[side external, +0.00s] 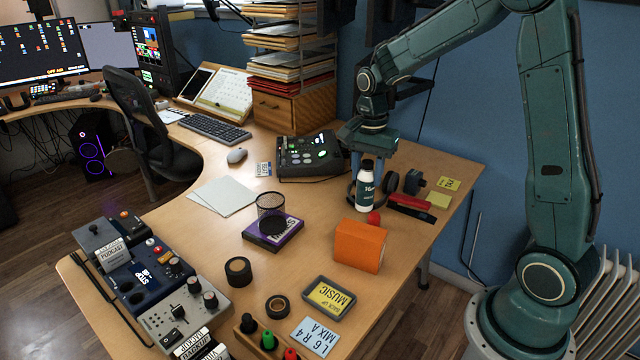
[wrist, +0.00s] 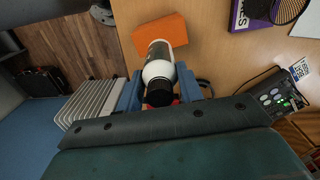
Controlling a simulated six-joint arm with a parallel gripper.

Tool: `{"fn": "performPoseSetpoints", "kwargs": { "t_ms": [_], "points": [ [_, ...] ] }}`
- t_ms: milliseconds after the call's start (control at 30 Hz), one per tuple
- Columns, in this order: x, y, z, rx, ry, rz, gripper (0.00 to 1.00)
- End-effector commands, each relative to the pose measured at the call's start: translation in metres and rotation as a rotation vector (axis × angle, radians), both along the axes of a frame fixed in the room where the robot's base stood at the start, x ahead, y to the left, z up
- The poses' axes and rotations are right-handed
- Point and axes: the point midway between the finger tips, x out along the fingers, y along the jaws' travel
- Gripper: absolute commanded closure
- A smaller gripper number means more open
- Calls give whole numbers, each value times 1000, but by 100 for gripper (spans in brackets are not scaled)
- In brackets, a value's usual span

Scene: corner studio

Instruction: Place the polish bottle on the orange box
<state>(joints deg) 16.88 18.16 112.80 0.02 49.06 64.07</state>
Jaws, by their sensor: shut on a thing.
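The polish bottle (side external: 366,190) is white with a dark label band and stands upright just behind the orange box. In the wrist view the bottle (wrist: 158,62) shows with its dark cap towards the camera, between the two blue-grey fingers. My gripper (side external: 368,162) is above the bottle and shut on its upper part; it also shows in the wrist view (wrist: 160,88). I cannot tell whether the bottle's base touches the table. The orange box (side external: 360,246) lies on the table in front of the bottle; it also shows in the wrist view (wrist: 165,27). Its top is bare.
A red ball (side external: 374,218) lies between bottle and box. Headphones (side external: 389,182) and a red stapler-like object (side external: 410,207) are close behind. A mesh cup (side external: 271,212) stands on a purple box (side external: 273,238) to the left. A grey tray (side external: 330,297) is in front.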

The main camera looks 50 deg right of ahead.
Motion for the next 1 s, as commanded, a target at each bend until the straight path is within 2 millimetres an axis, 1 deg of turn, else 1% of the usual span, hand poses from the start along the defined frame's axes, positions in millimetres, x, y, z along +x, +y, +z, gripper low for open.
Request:
{"fn": "performPoseSetpoints", "kwargs": {
  "t_ms": [33,133,233,467,567,800,900,1000],
  "points": [
    [-1,0,-8,1,3,0,89],
    [0,0,-18,1,1,0,89],
    [0,0,-23,0,0,0,89],
    [0,0,-26,0,0,0,89],
    [0,0,-33,1,2,0,89],
    [0,0,-60,1,2,0,89],
    [0,0,-66,0,1,0,89],
    [0,0,-67,-1,-1,0,89]
  ]
}}
